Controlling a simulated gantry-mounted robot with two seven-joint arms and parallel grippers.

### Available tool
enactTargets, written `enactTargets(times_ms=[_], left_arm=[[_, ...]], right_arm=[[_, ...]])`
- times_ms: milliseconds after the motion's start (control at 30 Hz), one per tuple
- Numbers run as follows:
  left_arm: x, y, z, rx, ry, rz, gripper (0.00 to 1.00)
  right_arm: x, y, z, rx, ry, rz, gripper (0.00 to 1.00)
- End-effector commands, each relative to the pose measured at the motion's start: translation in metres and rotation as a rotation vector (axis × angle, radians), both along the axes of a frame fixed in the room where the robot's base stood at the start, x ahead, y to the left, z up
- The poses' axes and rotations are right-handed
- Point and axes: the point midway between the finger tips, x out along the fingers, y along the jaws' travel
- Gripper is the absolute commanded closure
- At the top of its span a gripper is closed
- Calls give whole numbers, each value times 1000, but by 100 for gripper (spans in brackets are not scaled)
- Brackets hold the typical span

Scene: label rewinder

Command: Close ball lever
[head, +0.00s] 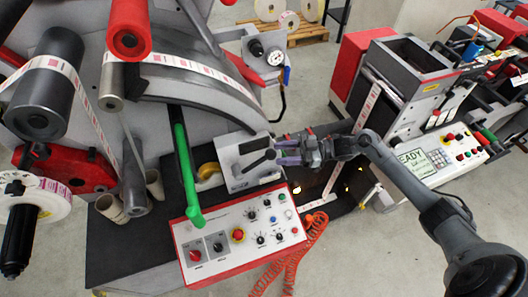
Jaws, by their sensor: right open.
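A light grey box (236,178) sits at the middle of the rewinder, with a short black lever (258,162) on its face. A second dark bar (254,145) shows just above that lever. My right gripper (282,150) comes in from the right, with its fingers at the right side of the box, close to the lever's end. It is open with nothing seen between the fingers. I cannot tell whether a finger touches the lever. The lever's right end is partly hidden near the fingers. My left gripper is not in view.
A long green bar (184,165) stands left of the box. A control panel (240,240) with knobs and a red button lies below. A red coiled hose (302,248) hangs at its right. A second machine (410,80) stands to the right. Label rolls and rollers fill the left.

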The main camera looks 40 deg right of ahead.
Motion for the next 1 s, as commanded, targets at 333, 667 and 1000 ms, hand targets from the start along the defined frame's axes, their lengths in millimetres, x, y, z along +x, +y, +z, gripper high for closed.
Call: enactTargets(times_ms=[333,667,1000], left_arm=[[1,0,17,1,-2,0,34],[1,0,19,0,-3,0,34],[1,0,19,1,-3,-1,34]], right_arm=[[26,42,2,1,-2,-1,50],[32,52,0,0,-1,-1,50],[32,52,0,-1,-1,0,76]])
